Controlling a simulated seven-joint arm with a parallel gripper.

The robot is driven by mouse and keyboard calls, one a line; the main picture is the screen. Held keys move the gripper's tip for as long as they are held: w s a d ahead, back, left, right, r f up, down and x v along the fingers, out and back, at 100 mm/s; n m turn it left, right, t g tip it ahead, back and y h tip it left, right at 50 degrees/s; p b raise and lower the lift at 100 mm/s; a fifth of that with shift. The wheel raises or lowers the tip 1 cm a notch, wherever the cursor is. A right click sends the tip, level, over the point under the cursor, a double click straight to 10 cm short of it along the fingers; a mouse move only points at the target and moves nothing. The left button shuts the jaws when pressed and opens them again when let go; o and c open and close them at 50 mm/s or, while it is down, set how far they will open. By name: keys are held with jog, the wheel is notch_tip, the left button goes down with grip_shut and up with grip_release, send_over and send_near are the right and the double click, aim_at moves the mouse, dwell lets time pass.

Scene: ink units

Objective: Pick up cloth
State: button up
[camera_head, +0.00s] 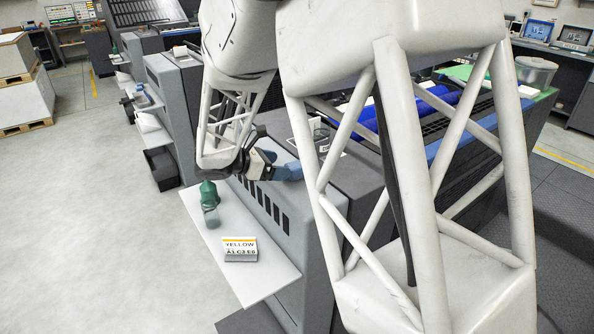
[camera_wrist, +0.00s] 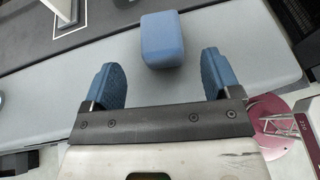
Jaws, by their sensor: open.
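A blue block-like piece with rounded edges, probably the folded cloth (camera_wrist: 162,38), lies on a grey surface in the wrist view. My gripper (camera_wrist: 160,78) is open, with one blue finger on each side of the near end of the piece. Clear gaps show between the piece and both fingers, and nothing is held. In the head view my gripper (camera_head: 264,165) is low over the grey machine, beside a blue shape (camera_head: 290,172) that may be the same cloth. My arm hides part of that area.
A light shelf (camera_head: 262,284) juts from the machine (camera_head: 300,225). It holds a green-topped bottle (camera_head: 209,194) and a box labelled YELLOW (camera_head: 240,249). Blue rollers (camera_head: 430,104) lie behind my arm. The floor (camera_head: 120,240) at left is clear.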

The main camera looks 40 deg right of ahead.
aim_at(291, 166)
jog(key=shift+x, duration=2.6)
jog(key=shift+s, duration=0.1)
jog(key=c, duration=1)
jog(key=shift+r, duration=0.15)
jog(key=shift+r, duration=0.5)
jog(key=shift+s+a+r, duration=0.1)
jog(key=shift+s+r, duration=0.1)
jog(key=shift+r, duration=0.35)
jog(key=shift+s+a+r, duration=0.15)
jog(key=shift+s+r, duration=0.05)
jog(key=shift+r, duration=0.4)
jog(key=s+a, duration=0.2)
jog(key=s, duration=0.2)
jog(key=s+a+r, duration=0.1)
jog(key=s+a, duration=0.1)
jog(key=s, duration=0.3)
jog(key=s+a, duration=0.2)
jog(key=s, duration=0.3)
jog(key=shift+r, duration=0.15)
